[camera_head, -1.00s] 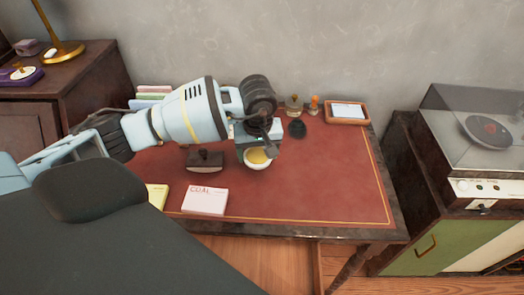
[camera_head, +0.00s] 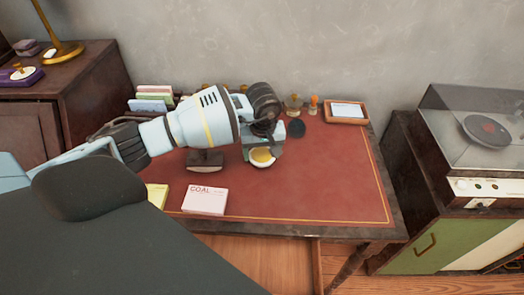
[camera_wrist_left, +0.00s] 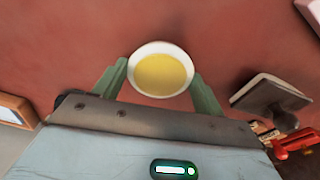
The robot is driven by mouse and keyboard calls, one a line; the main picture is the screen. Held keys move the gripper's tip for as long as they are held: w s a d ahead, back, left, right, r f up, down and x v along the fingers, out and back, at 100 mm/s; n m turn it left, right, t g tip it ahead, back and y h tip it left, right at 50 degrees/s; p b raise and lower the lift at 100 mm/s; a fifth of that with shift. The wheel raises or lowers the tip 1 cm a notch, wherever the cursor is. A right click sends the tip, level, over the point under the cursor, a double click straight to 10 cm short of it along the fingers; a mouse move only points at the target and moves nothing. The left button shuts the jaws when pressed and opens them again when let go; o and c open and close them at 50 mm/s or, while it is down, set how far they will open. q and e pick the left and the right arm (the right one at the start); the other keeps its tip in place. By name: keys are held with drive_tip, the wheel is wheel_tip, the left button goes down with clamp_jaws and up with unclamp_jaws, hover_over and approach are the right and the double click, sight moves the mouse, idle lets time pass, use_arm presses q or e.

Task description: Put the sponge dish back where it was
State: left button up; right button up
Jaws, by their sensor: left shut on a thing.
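The sponge dish is a small white bowl with a yellow sponge inside; its rim (camera_head: 262,165) shows below my left gripper (camera_head: 263,152) in the head view. In the left wrist view the dish (camera_wrist_left: 161,69) sits between the two green fingers of the gripper (camera_wrist_left: 160,82), which is shut on it. The dish looks upright, over the red desk top. I cannot tell whether its underside touches the desk. My right gripper is not in view.
The red desk top (camera_head: 310,190) is clear to the right. A blotter (camera_head: 205,160) and a card marked COAL (camera_head: 205,201) lie left and in front. Stamps (camera_head: 313,104), a dark round thing (camera_head: 296,128) and a wooden tray (camera_head: 347,112) stand at the back.

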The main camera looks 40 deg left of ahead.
sight(263, 158)
use_arm(q)
drive_tip(key=shift+f, duration=0.15)
drive_tip(key=o, duration=1.2)
drive_tip(key=r, duration=0.8)
drive_tip(key=s+d+r, duration=0.1)
drive_tip(key=r, duration=0.3)
drive_tip(key=shift+s+r, duration=0.1)
drive_tip(key=shift+r, duration=0.05)
drive_tip(key=shift+o, duration=0.5)
